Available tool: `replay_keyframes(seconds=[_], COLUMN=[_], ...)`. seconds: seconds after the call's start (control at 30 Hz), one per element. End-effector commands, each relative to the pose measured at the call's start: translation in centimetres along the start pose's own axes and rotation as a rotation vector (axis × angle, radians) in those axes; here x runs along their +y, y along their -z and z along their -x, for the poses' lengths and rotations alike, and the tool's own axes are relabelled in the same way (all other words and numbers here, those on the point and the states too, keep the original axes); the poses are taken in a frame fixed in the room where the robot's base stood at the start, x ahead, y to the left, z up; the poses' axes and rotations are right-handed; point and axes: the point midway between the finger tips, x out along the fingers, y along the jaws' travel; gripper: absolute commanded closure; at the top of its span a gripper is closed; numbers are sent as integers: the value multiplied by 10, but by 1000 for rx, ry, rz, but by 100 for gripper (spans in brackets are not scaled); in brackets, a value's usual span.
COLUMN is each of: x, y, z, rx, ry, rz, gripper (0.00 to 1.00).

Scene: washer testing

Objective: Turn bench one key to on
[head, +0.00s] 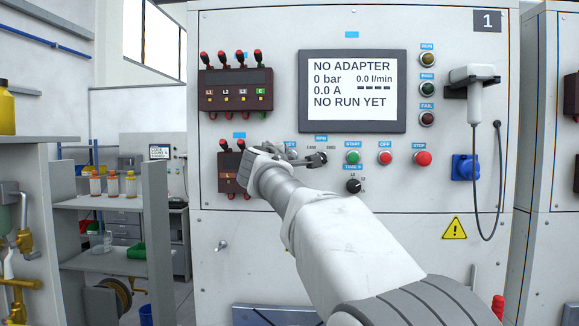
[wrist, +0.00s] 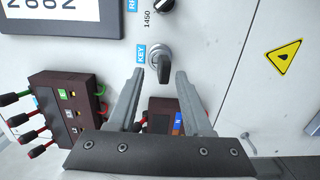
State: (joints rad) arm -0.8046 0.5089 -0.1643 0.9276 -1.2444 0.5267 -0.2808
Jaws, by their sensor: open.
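The bench one key (wrist: 162,66) is a dark handle on a round silver lock, beside a blue KEY label (wrist: 140,54) in the wrist view. My gripper (wrist: 159,74) is open, with one grey finger on each side of the key. The key shows between the fingertips; I cannot tell whether either touches it. In the head view my gripper (head: 288,152) is at the panel below the display, hiding the key and part of its label. Bench one (head: 400,20) carries a number 1 plate (head: 487,21).
The display (head: 352,91) reads NO ADAPTER and NO RUN YET. The RPM knob (head: 319,159), green start button (head: 353,157) and red off button (head: 385,158) lie right of my gripper. Terminal blocks with red plugs (head: 235,90) are to the left.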

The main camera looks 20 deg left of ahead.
Motion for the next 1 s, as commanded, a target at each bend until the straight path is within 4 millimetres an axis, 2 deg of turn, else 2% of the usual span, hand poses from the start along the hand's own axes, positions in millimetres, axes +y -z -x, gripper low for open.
replay_keyframes(seconds=[0.03, 0.4, 0.6, 0.73, 0.9, 1.0], x=[-4, -4, -2, -1, 0, -4], y=[0, 0, 0, 0, -1, -13], z=[12, 85, 119, 132, 137, 136], rx=[2, 3, 1, 1, -1, -16], ry=[-2, -1, -1, -1, -1, 18], rz=[-1, -1, -1, 0, 0, -17], gripper=[50, 50, 50, 50, 50, 50])
